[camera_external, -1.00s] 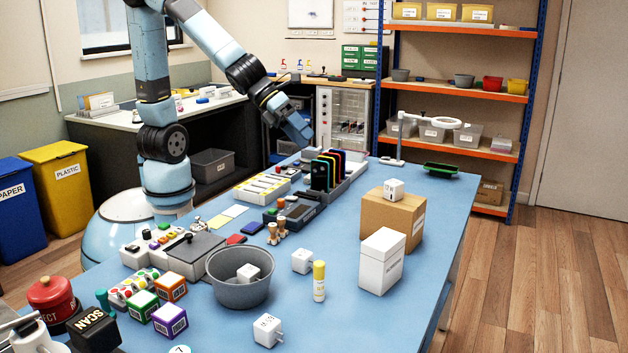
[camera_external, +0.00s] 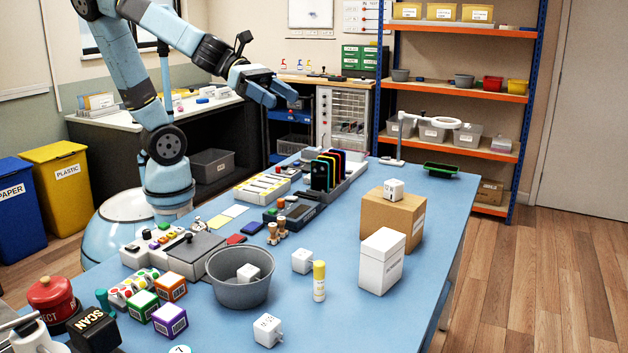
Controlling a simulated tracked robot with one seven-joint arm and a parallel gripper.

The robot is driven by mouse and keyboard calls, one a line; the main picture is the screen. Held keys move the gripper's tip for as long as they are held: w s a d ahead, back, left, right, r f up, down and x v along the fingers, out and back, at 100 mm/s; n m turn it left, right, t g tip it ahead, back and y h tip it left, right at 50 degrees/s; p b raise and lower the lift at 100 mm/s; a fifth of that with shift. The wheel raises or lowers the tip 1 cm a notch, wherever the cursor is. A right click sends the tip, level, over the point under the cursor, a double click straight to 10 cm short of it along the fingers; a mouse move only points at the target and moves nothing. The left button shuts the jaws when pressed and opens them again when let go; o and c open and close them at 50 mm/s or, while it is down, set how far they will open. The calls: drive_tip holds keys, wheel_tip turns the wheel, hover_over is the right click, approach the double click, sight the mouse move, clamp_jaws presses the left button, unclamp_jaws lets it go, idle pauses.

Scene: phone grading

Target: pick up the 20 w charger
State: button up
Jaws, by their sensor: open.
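Several white cube chargers are in view: one with dark marks on its face (camera_external: 267,330) at the front of the blue table, one inside the grey bowl (camera_external: 249,272), one on the table right of the bowl (camera_external: 303,260), and one on top of the cardboard box (camera_external: 393,189). Their printed wattage is too small to read, so I cannot tell which is the 20 W charger. My gripper (camera_external: 284,96) is open and empty, raised high above the far side of the table and well away from all of the chargers.
The grey bowl (camera_external: 240,297), a yellow-capped glue stick (camera_external: 319,281), a tall white box (camera_external: 382,262) and the cardboard box (camera_external: 381,219) stand around the chargers. A rack of phones (camera_external: 328,170) stands farther back. The table's right front is clear.

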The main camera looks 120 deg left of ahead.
approach(302, 258)
drive_tip(key=shift+w+a+f, duration=0.7)
drive_tip(key=shift+a+f, duration=0.15)
drive_tip(key=shift+f, duration=0.4)
drive_tip(key=shift+w+f, duration=0.15)
drive_tip(key=shift+w, duration=0.2)
drive_tip(key=shift+x, duration=3.35)
drive_tip(key=shift+d, duration=0.15)
drive_tip(key=shift+c, duration=0.3)
drive_tip(key=c, duration=1)
